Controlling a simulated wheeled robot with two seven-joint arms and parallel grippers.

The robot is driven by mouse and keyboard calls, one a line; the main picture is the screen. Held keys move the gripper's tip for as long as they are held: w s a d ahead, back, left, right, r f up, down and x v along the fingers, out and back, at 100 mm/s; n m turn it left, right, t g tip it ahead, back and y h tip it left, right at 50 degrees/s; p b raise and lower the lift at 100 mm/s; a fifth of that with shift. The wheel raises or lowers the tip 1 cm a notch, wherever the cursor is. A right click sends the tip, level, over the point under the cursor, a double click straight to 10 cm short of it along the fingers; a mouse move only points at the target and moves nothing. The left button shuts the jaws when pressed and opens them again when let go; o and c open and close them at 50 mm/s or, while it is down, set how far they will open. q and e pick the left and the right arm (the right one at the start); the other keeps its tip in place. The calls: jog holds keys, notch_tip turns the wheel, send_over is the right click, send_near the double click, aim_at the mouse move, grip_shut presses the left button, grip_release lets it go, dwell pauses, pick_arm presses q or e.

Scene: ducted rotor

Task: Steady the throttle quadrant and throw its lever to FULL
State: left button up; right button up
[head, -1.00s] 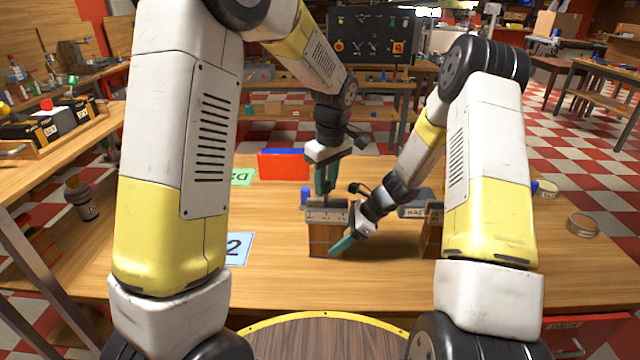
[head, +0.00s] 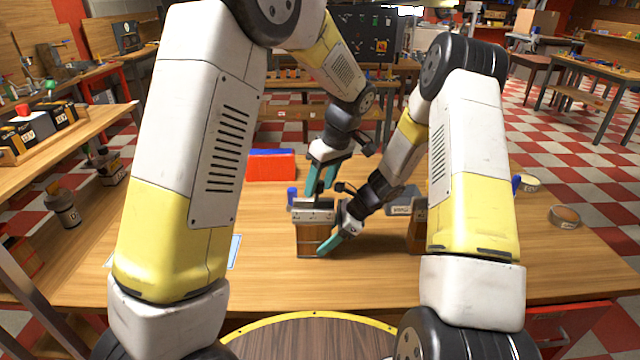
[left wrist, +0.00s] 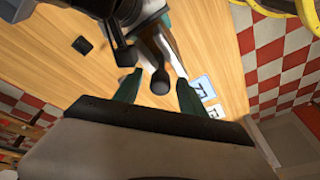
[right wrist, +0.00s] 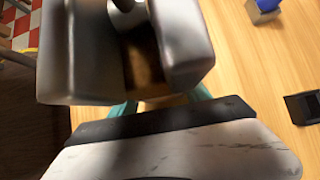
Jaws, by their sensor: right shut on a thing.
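The throttle quadrant is a wooden block with a grey metal top (head: 313,215), standing on the table in the head view. Its metal top fills the upper left of the right wrist view (right wrist: 80,60). My right gripper (head: 330,243) is shut on the quadrant's wooden body, low on its right side. My left gripper (head: 321,178) is open above the quadrant, pointing down. In the left wrist view the lever's dark round knob (left wrist: 160,82) shows between the spread teal fingers, with no clear contact. The lever's position against its markings is not readable.
A grey labelled box (head: 402,203) stands to the right of the quadrant, behind my right arm. A red and blue box (head: 270,167) lies farther back. A small blue-topped item (head: 292,195) is close behind the quadrant. The table's front left is mostly clear.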

pick_arm(q)
jog(key=v, duration=1.2)
